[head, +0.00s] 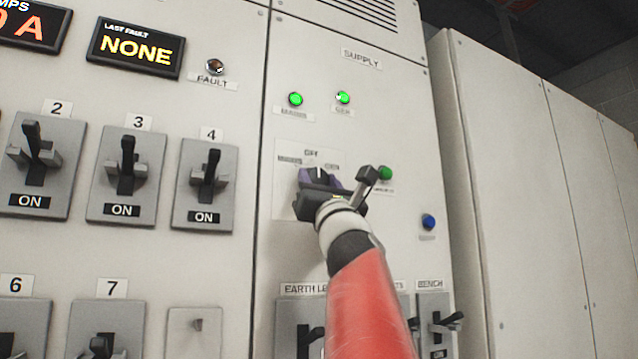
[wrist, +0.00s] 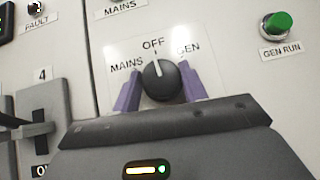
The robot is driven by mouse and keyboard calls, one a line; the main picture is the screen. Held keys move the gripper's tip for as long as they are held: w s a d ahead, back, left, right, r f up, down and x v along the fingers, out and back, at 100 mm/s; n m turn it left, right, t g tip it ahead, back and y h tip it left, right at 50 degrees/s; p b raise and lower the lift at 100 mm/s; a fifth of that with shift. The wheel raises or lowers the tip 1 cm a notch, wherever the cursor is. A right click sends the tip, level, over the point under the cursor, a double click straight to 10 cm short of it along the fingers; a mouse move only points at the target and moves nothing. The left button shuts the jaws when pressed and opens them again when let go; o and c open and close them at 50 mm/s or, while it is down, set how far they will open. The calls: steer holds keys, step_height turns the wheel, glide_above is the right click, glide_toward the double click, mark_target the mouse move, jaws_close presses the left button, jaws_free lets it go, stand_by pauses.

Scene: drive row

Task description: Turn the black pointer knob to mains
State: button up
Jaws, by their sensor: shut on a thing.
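The black pointer knob (wrist: 162,80) is on a pale plate marked MAINS at left, OFF at top and GEN at right. Its white line points up at OFF in the wrist view. In the head view the knob (head: 319,175) is partly hidden by my gripper (head: 320,180). My gripper also shows in the wrist view (wrist: 160,88), with one purple finger on each side of the knob. The fingers are shut on the knob.
A green GEN RUN button (wrist: 277,24) sits right of the knob, and a blue button (head: 428,221) is lower right. Breaker switch 4 (head: 205,183) is to the left. Two green lamps are lit above, including the left one (head: 295,99). EARTH LEAKAGE switches are below.

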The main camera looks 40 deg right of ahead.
steer(key=n+y, duration=0.3)
steer(key=n+t+y, duration=0.1)
steer(key=n+y, duration=0.5)
steer(key=shift+d+n+t, duration=0.25)
steer(key=shift+n+t, duration=0.05)
steer(key=shift+n, duration=0.1)
steer(key=n+g+y+p, duration=0.1)
steer(key=n+y, duration=0.2)
steer(key=n+g+y+p, duration=0.1)
steer(key=n+y, duration=0.2)
steer(key=n, duration=0.1)
steer(key=shift+d+r+y+p, duration=0.1)
steer(key=shift+r+y+p, duration=0.05)
steer(key=shift+y+p, duration=0.25)
steer(key=shift+n+g+y+p, duration=0.45)
steer(key=shift+n+y, duration=0.35)
steer(key=shift+n, duration=0.4)
steer(key=shift+s+n+g, duration=0.1)
steer(key=shift+n+g, duration=0.15)
steer(key=shift+n, duration=0.05)
steer(key=o, duration=1)
steer(key=shift+c, duration=0.2)
